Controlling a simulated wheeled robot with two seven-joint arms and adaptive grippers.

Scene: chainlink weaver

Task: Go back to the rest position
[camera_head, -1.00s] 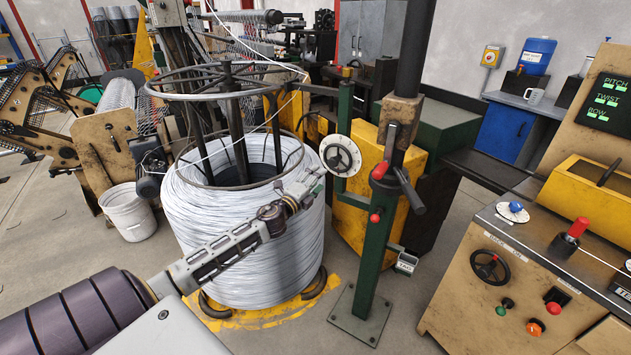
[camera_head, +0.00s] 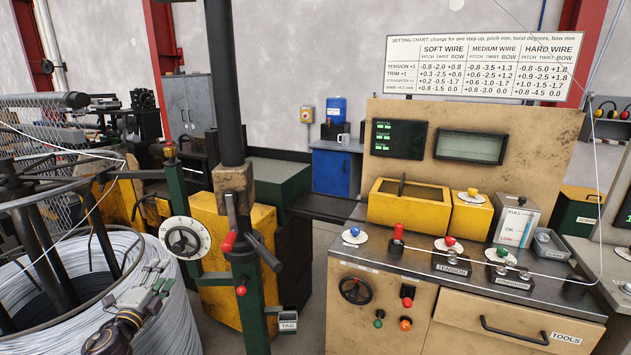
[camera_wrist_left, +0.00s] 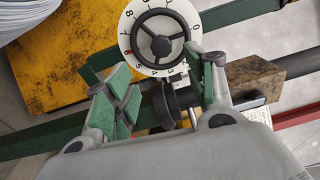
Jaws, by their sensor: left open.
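My left gripper (camera_head: 160,278) is at the lower left of the head view, in front of the large coil of grey wire (camera_head: 165,325). It is open and empty. In the left wrist view its green-padded fingers (camera_wrist_left: 162,88) stand apart. A white numbered dial with a black handwheel (camera_head: 187,238) is just beyond the gripper; it also shows in the left wrist view (camera_wrist_left: 160,38), beyond the fingertips. I cannot tell whether a finger touches anything. My right gripper is in neither view.
A green post (camera_head: 250,300) with a red-knobbed lever stands right of the dial, before a yellow machine housing (camera_head: 215,270). A tan control console (camera_head: 450,310) with knobs and buttons fills the right. A blue cabinet (camera_head: 335,170) stands behind. Some floor is clear between post and console.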

